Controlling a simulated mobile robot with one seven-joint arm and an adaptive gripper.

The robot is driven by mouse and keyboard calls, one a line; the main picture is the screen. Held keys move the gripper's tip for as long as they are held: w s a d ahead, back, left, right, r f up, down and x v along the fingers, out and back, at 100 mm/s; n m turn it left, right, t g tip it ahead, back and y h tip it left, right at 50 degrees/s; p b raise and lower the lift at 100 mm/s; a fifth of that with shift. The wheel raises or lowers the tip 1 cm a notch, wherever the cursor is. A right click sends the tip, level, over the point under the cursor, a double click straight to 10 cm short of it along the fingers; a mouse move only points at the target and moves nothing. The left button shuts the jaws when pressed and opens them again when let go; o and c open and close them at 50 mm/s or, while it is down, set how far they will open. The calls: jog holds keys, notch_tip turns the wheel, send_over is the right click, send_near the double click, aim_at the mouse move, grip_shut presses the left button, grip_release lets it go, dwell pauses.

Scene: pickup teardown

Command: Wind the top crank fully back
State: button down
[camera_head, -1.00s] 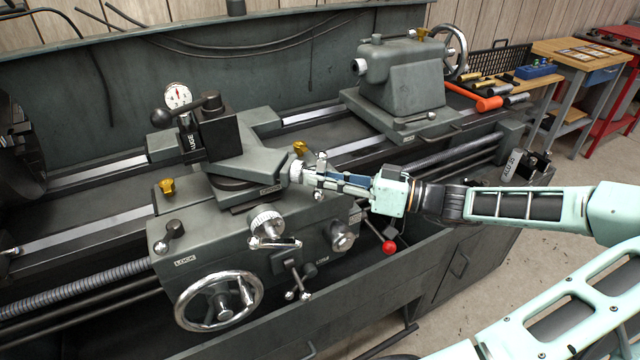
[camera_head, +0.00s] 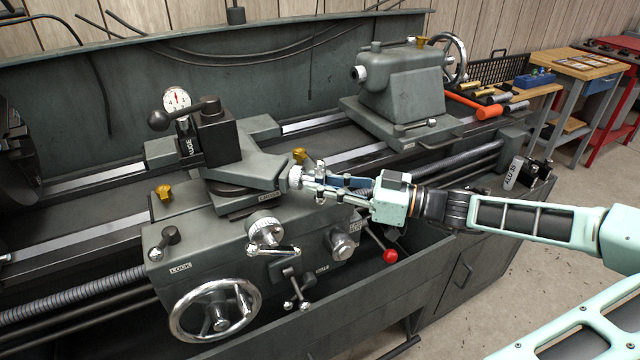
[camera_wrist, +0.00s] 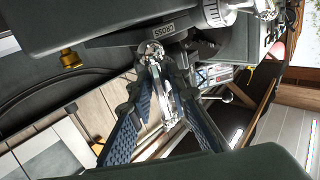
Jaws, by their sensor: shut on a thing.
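The top crank (camera_head: 296,177) is a small silver crank at the right end of the top slide (camera_head: 245,168), in the middle of the head view. My gripper (camera_head: 326,184) reaches it from the right and is shut on the crank's handle. In the wrist view the shiny crank handle (camera_wrist: 165,100) runs between my two blue-padded fingers, below a block labelled CROSS. The fingers and linkage hide part of the crank in the head view, so its exact angle is hard to tell.
A cross crank (camera_head: 270,237) and a large handwheel (camera_head: 215,310) sit on the apron below. A red-knobbed lever (camera_head: 390,256) is just under my gripper. The tailstock (camera_head: 400,85) stands behind. A brass knob (camera_head: 300,154) is close to the crank.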

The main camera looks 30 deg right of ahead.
jog(key=c, duration=2)
grip_release()
jog(key=shift+c, duration=0.2)
jog(key=shift+d, duration=0.1)
jog(key=v, duration=1.2)
